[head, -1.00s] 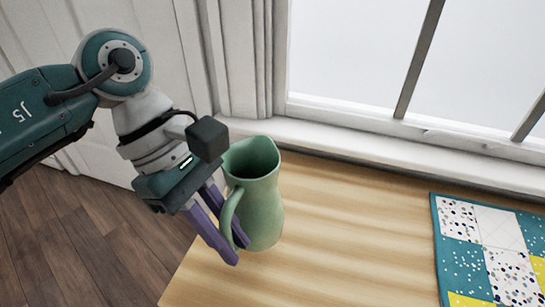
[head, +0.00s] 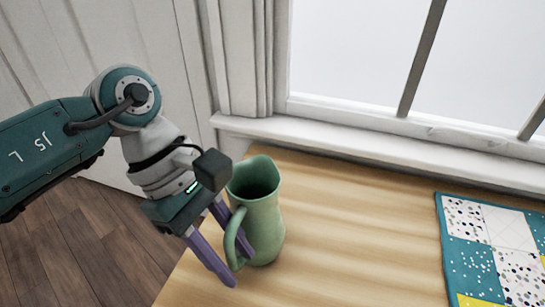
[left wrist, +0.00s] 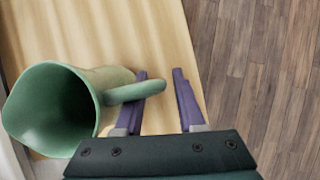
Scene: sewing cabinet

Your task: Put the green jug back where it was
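The green jug (head: 262,225) stands upright at the left end of the wooden table, its handle (head: 232,245) toward the front left. My left gripper (head: 241,270) is at the handle, with its purple fingers spread apart and the handle reaching in at them. In the left wrist view, the jug (left wrist: 50,108) lies to the left and its handle (left wrist: 122,93) overlaps the left finger; a clear gap shows between the fingers (left wrist: 164,100). Whether the handle touches a finger is hard to tell. My right gripper is not in view.
The wooden table (head: 340,240) is bare between the jug and a patchwork quilt piece (head: 470,265) at the right. A window sill (head: 350,138) runs along the back. The table's left edge is close to the jug, with wooden floor (head: 80,250) beyond it.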

